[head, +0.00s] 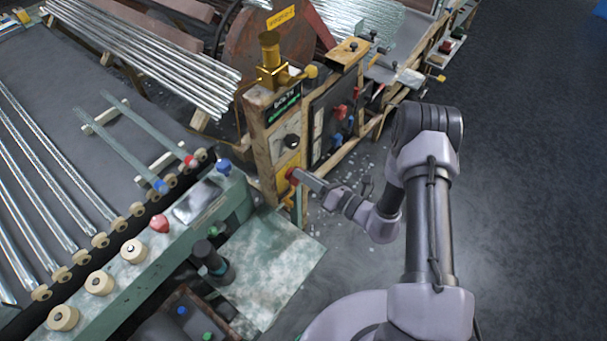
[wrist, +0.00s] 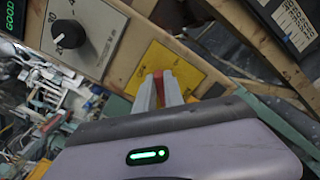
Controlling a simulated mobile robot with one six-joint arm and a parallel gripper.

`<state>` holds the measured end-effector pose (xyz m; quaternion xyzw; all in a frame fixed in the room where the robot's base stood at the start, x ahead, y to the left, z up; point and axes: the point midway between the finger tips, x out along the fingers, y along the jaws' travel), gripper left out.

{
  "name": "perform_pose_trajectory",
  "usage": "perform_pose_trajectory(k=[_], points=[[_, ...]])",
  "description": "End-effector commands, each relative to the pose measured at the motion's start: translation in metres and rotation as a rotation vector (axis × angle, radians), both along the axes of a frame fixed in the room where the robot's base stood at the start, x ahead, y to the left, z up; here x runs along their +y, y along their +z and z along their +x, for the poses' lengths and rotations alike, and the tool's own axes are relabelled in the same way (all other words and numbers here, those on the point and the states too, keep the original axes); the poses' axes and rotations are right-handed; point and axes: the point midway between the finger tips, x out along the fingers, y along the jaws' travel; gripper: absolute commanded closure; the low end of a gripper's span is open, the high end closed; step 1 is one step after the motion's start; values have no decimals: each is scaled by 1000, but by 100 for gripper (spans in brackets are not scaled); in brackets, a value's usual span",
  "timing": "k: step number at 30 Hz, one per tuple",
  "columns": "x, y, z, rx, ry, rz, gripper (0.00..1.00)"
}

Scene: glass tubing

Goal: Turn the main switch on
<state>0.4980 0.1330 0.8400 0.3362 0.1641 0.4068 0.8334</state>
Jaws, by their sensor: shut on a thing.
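The main switch is a red handle (head: 292,175) on a yellow plate (head: 286,163), low on the front of a wooden control post (head: 258,127). In the wrist view the red handle (wrist: 167,80) shows between the two fingers, in front of the yellow plate (wrist: 185,68). My gripper (head: 296,176) reaches in from the right and is shut on the red handle. It also shows in the wrist view (wrist: 163,88). The fingers and my gripper's body hide part of the plate and its lettering, so I cannot tell the switch position.
A black knob on a white dial (wrist: 70,35) sits above the yellow plate. A dark panel with red and blue knobs (head: 338,118) stands just right of the post. A green bench (head: 150,240) with a red button lies to the left. Open floor (head: 530,200) is at right.

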Motion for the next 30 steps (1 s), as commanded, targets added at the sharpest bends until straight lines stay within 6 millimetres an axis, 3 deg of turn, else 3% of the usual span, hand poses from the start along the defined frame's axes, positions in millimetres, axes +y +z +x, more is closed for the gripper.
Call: perform_pose_trajectory(k=[18,30], points=[[-3,-8,3,439,0,341,100],[-3,-12,3,606,0,471,100]])
